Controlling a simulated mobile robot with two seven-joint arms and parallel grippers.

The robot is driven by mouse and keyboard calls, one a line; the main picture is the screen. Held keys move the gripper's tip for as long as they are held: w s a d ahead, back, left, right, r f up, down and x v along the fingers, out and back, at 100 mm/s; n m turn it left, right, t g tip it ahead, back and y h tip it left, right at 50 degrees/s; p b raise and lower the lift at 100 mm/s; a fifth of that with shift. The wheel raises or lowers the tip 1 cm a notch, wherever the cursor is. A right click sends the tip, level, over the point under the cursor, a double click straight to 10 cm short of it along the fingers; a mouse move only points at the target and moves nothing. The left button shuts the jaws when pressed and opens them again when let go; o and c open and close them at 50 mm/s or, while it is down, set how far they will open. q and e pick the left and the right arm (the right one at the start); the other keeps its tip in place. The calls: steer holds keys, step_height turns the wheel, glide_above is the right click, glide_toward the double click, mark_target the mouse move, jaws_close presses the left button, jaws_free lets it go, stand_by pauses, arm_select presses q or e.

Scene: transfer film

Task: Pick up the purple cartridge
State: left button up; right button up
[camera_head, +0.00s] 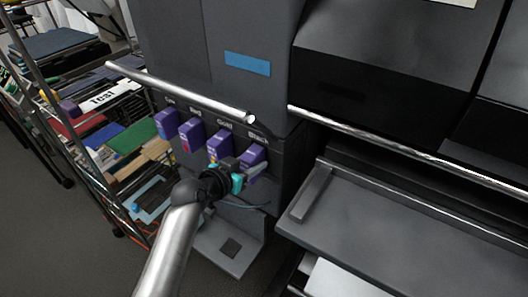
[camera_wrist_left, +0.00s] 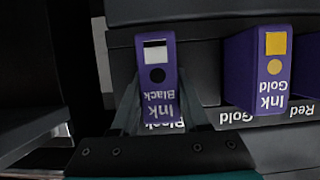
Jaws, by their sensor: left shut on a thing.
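Several purple cartridges stand in a row in slots on the printer's front. My right gripper is out of view.
The dark printer (camera_head: 210,50) has a silver rail (camera_head: 180,90) above the cartridges. A flat printer shelf (camera_head: 420,225) juts out at the right.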

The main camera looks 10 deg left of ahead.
arm_select(q)
jaws_close()
steer(key=shift+r, duration=0.1)
stand_by(0.4)
steer(key=shift+r, duration=0.1)
